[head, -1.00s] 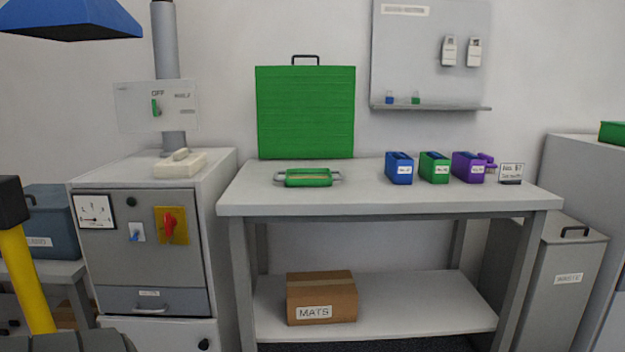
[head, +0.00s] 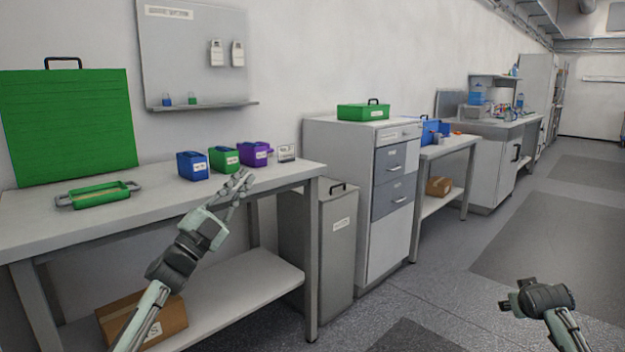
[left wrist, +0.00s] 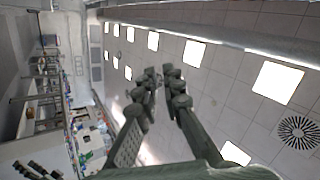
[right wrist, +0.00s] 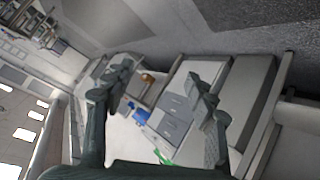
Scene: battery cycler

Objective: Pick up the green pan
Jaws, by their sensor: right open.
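The green pan (head: 98,195) is a shallow green tray with a grey handle at each end. It lies on the left part of the workbench top (head: 140,213) in the head view. My left gripper (head: 240,187) is raised in front of the bench, to the right of the pan and apart from it. Its fingers, also in the left wrist view (left wrist: 161,78), are close together with nothing between them; whether they are fully shut is unclear. My right gripper (head: 511,300) is low at the right over the floor, open and empty. It also shows in the right wrist view (right wrist: 150,92).
A large green panel (head: 68,125) stands behind the pan. Blue (head: 192,166), green (head: 224,160) and purple (head: 255,154) boxes stand farther right on the bench. A waste bin (head: 338,250) and a drawer cabinet (head: 345,160) follow. The floor (head: 460,300) at right is open.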

